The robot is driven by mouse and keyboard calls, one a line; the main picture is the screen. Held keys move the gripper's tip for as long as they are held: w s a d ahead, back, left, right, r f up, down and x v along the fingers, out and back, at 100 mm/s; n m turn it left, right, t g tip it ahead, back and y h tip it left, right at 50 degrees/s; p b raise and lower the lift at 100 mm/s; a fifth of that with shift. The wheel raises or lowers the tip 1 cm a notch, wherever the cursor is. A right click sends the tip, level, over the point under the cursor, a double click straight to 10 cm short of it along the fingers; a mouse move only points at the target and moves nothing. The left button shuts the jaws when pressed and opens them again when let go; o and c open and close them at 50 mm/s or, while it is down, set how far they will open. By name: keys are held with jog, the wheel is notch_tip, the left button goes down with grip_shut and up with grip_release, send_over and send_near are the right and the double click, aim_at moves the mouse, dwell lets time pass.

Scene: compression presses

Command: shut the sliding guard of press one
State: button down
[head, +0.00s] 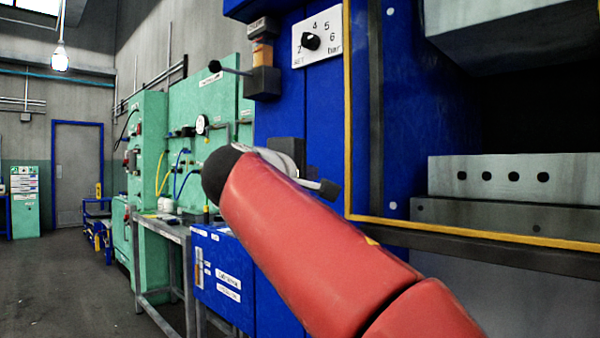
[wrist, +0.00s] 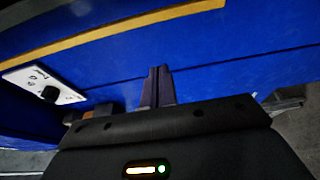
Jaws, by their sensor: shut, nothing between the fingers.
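The blue press (head: 393,130) fills the right of the head view. Its opening is framed by a yellow strip (head: 348,100) and a dark edge, and I see into it, with a steel block (head: 515,177) inside. I cannot make out a separate guard panel or its handle. My gripper (wrist: 158,72) shows in the wrist view with its two dark fingers together and empty, pointing at the blue face of the press (wrist: 225,62). A yellow strip (wrist: 110,35) crosses above the fingers. In the head view my red arm hides most of the gripper.
A white dial plate (head: 318,34) marked in bar sits on the press, and shows at left in the wrist view (wrist: 45,86). Left of the press are a lever with a black knob (head: 214,66), a bench (head: 160,224) and green panels (head: 154,150). Open floor (head: 70,290) lies at far left.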

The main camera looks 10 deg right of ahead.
jog(key=d, duration=0.5)
jog(key=shift+w+d+p, duration=0.1)
jog(key=shift+w+p, duration=0.25)
jog(key=shift+w, duration=0.05)
